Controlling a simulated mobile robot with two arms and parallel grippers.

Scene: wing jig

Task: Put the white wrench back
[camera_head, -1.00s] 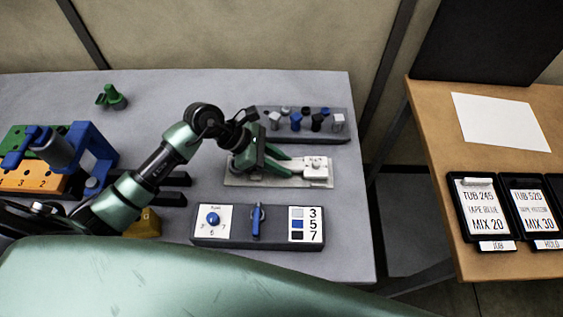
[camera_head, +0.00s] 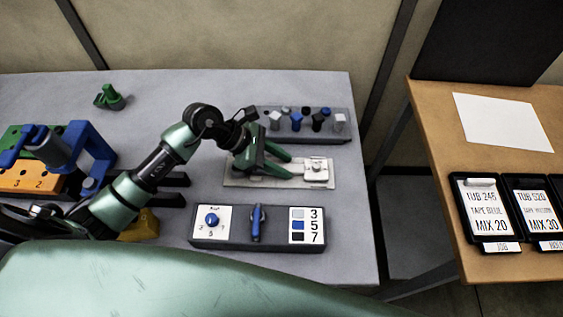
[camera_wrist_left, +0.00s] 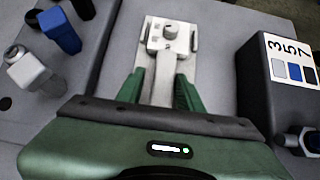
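The white wrench (camera_head: 316,167) lies on a pale plate (camera_head: 235,182) on the grey table; its square head with a round knob points right. In the left wrist view, the white wrench (camera_wrist_left: 164,78) has its handle running between my fingers. My left gripper (camera_head: 292,167) is open, with one green finger on each side of the handle. In the left wrist view, my left gripper (camera_wrist_left: 160,90) shows narrow gaps beside the handle; the near end of the handle is hidden by the hand. My right gripper is not in view.
A dark rack (camera_head: 335,136) with white, blue and black pieces stands just behind the plate. A box with a blue switch and colour labels (camera_head: 272,238) stands in front. A blue clamp fixture (camera_head: 95,150) and a green part (camera_head: 110,97) are at left.

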